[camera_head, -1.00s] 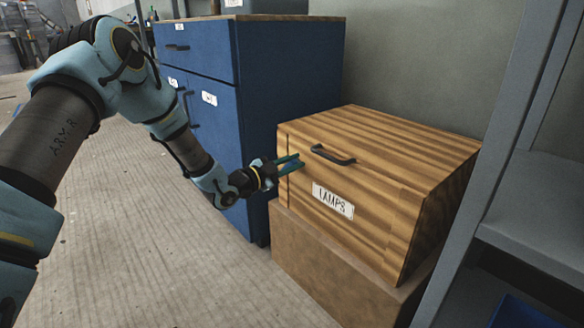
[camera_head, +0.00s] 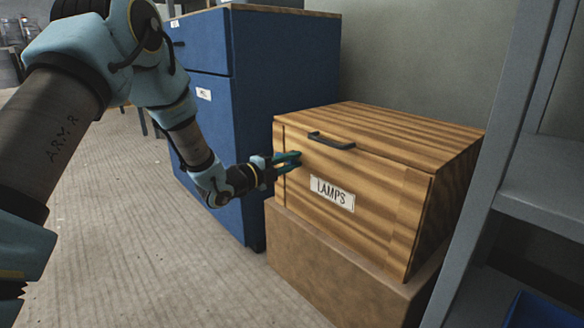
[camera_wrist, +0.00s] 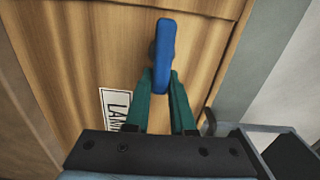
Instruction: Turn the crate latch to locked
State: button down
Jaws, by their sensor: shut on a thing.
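The wooden crate (camera_head: 385,190) has striped grain, a dark handle and a white LAMPS label (camera_head: 332,194). Its front also shows in the wrist view (camera_wrist: 75,45). The latch (camera_wrist: 166,50) is a blue lever on that front, lying along the picture's vertical in the wrist view. My gripper (camera_head: 296,160) is at the left part of the crate front. In the wrist view its green fingertips (camera_wrist: 162,84) are shut on the lower end of the blue lever. The latch is hidden behind the fingers in the head view. The latch's pivot is mostly hidden behind the lever.
The crate stands on a brown block (camera_head: 330,250). A blue cabinet (camera_head: 285,65) stands close behind and left of it. A grey shelf frame (camera_head: 500,140) is close on the right. The floor (camera_head: 120,230) at left is clear.

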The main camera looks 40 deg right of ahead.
jog(key=shift+f+m, duration=0.15)
jog(key=shift+m, duration=0.15)
dwell(0.4)
jog(key=c, duration=0.8)
grip_release()
jog(key=shift+o, duration=0.2)
jog(key=a+p, duration=0.2)
jog(key=a, duration=0.8)
jog(key=shift+w+a, duration=0.25)
jog(key=shift+a, duration=0.15)
